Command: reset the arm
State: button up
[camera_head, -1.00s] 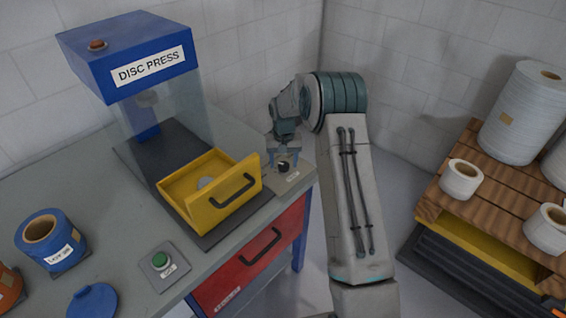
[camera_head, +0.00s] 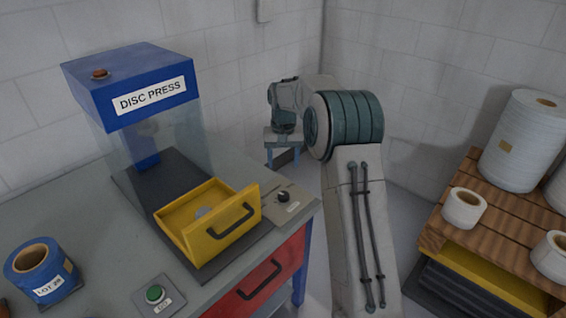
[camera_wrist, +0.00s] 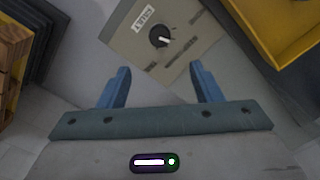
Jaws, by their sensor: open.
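My gripper (camera_head: 283,155) hangs open and empty in the head view, above and behind the bench's right corner. Its two blue fingers also show apart in the wrist view (camera_wrist: 160,88), with nothing between them. Beyond the fingertips, the wrist view shows a black knob (camera_wrist: 160,37) on a beige plate with a label. The same knob (camera_head: 283,197) sits on the bench corner in the head view, clear of my gripper.
The blue disc press (camera_head: 130,85) stands on the bench, with its yellow drawer (camera_head: 228,228) pulled out. A wooden pallet (camera_head: 480,200) with white rolls stands at the right.

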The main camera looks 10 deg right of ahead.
jog(key=s+r+n+t, duration=0.1)
jog(key=s+r, duration=0.4)
jog(key=s, duration=0.4)
jog(key=s+r+t, duration=0.1)
jog(key=s+r, duration=0.5)
jog(key=s, duration=0.3)
jog(key=s+f+t, duration=0.1)
jog(key=s+f, duration=0.2)
jog(key=s, duration=1.6)
jog(key=shift+n, duration=0.3)
jog(key=shift+s, duration=0.1)
